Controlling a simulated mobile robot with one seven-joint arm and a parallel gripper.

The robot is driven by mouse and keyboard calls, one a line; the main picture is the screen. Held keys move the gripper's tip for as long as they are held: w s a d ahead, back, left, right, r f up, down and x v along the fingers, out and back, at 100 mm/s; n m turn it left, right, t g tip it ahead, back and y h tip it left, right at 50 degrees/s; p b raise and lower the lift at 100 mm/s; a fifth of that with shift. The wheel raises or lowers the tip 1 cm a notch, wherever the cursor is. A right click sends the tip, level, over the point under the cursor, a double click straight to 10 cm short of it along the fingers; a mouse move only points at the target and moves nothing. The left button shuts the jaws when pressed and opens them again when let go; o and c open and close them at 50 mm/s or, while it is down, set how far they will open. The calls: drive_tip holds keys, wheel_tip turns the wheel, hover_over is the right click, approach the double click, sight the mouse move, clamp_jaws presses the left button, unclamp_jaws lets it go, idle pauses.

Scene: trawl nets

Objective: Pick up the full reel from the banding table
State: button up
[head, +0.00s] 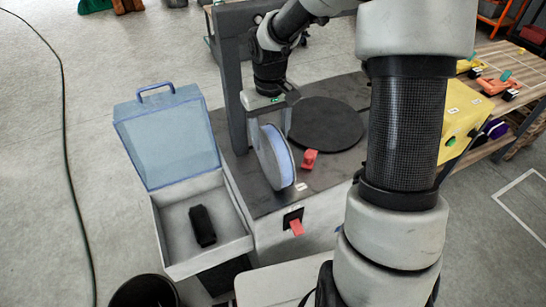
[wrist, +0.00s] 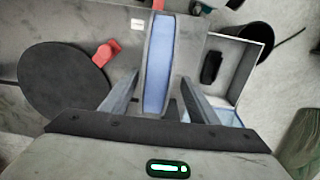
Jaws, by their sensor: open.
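The reel (head: 282,157) stands upright on the dark top of the banding table (head: 257,202), a grey-flanged wheel wound with light-blue band. My gripper (head: 268,125) is above it, pointing down, with one finger on each side of the reel's upper part. In the wrist view the reel (wrist: 158,62) is edge-on between the two spread fingers of my gripper (wrist: 161,88). A gap shows at the left finger; the right finger is close to the flange, and I cannot tell whether it touches.
A dark round disc (head: 326,124) and a red clamp-like part (head: 309,159) are on the tabletop. A grey upright (head: 232,85) stands close behind my gripper. An open blue-lidded box (head: 180,238) holding a black object (head: 202,226) is at the left. A black bin (head: 145,291) stands in front.

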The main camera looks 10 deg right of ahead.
drive_tip(key=f, duration=0.5)
drive_tip(key=shift+s+d, duration=0.15)
drive_tip(key=shift+d, duration=0.2)
drive_tip(key=shift+c, duration=0.5)
clamp_jaws()
